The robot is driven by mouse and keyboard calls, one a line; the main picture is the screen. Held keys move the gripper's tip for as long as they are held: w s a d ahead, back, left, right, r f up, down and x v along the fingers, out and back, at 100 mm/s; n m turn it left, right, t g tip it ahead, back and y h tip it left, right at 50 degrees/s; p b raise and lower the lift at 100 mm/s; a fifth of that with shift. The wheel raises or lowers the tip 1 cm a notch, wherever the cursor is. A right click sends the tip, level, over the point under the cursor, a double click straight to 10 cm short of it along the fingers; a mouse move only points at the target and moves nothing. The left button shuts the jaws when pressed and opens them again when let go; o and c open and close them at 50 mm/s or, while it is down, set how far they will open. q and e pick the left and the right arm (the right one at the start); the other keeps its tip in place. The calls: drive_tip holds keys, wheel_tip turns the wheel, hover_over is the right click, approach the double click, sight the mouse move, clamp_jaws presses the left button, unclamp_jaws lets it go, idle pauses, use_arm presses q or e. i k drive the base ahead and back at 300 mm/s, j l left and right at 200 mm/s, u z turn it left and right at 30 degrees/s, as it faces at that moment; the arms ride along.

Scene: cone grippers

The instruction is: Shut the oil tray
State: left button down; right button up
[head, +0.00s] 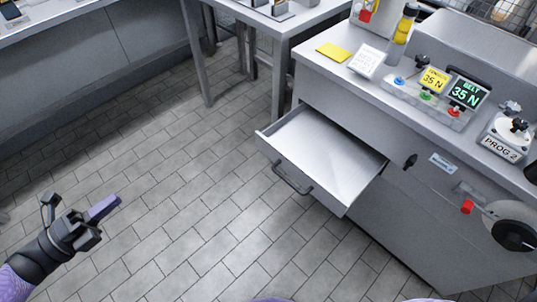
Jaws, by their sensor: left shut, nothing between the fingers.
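The oil tray (318,150) is a grey metal drawer pulled well out of the left part of the machine's front. It looks empty, and a dark bar handle (290,179) is on its front panel. My left gripper (117,202) is at the lower left, over the tiled floor, shut and empty. It is well to the left of the tray and apart from the handle. My right gripper is not in view.
The grey machine (400,130) fills the right side, with a red-tipped lever (467,207) and black knob (513,236) on its front. A table (270,22) stands behind the tray. Open tiled floor (190,190) lies between my left gripper and the tray.

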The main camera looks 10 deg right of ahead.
sight(332, 164)
drive_tip(key=i+l, duration=0.15)
drive_tip(key=l, duration=0.25)
drive_tip(key=i+l, duration=0.2)
drive_tip(key=l, duration=0.2)
drive_tip(key=i+l, duration=0.15)
drive_tip(key=l, duration=0.2)
